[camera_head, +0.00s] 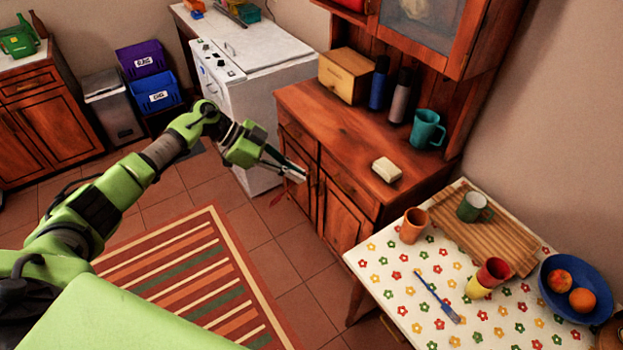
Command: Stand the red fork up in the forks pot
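My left gripper (296,174) reaches out in front of the wooden cabinet's drawers and doors. Its dark fingers are small in view, and I cannot tell whether they are open or shut. My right gripper is out of view.
The flowered tablecloth (390,285) holds a blue-handled utensil (436,297), red and yellow cups (487,277), a wooden board (505,240) with a green mug (473,206), and a blue fruit bowl (556,300). The cabinet top (335,125) is left of the table. Tiled floor is free.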

